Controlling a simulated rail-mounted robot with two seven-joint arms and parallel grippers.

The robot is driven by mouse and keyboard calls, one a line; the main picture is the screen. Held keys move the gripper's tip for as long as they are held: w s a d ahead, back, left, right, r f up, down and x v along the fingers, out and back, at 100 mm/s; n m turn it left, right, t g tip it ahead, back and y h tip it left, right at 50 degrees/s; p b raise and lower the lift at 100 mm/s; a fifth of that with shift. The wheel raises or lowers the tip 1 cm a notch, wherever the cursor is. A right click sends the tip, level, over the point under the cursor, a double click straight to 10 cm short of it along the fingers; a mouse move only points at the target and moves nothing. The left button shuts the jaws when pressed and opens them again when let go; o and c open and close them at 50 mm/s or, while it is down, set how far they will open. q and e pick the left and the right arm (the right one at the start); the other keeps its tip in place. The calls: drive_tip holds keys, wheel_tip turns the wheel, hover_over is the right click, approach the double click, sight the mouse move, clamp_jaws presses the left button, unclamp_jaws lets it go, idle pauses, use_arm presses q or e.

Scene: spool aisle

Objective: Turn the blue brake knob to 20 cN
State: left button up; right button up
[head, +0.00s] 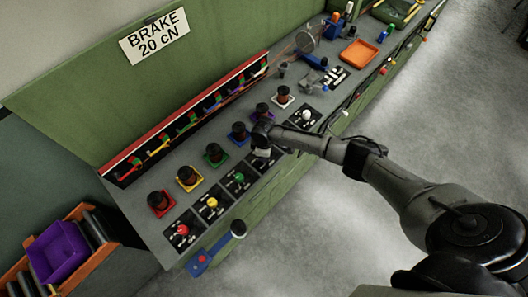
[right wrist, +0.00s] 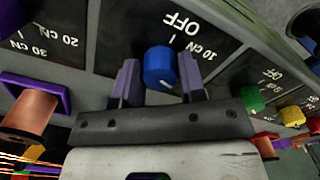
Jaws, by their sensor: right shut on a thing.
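The blue brake knob (right wrist: 159,68) sits on a black dial panel (right wrist: 125,45) in the right wrist view. OFF and 10 CN marks show beside it; its pointer setting cannot be read clearly. The two purple-grey fingers of my right gripper (right wrist: 160,82) stand on either side of the knob, shut on it. In the head view my right gripper (head: 263,142) is over the dial row in front of the blue-based spool (head: 240,132) and hides the blue knob. A wall sign (head: 155,37) reads BRAKE 20 CN. My left gripper is not in view.
Red (head: 183,230), yellow (head: 212,203) and green (head: 239,178) knobs lie to one side, a white knob (head: 306,115) to the other. Spools stand behind them. An orange tray (head: 358,53) is further along the bench. A neighbouring panel (right wrist: 45,35) shows 20 CN and 30 CN.

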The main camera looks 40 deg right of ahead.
drive_tip(key=shift+r, duration=0.1)
drive_tip(key=o, duration=0.9)
drive_tip(key=shift+r+p, duration=0.45)
drive_tip(key=shift+r, duration=6.4)
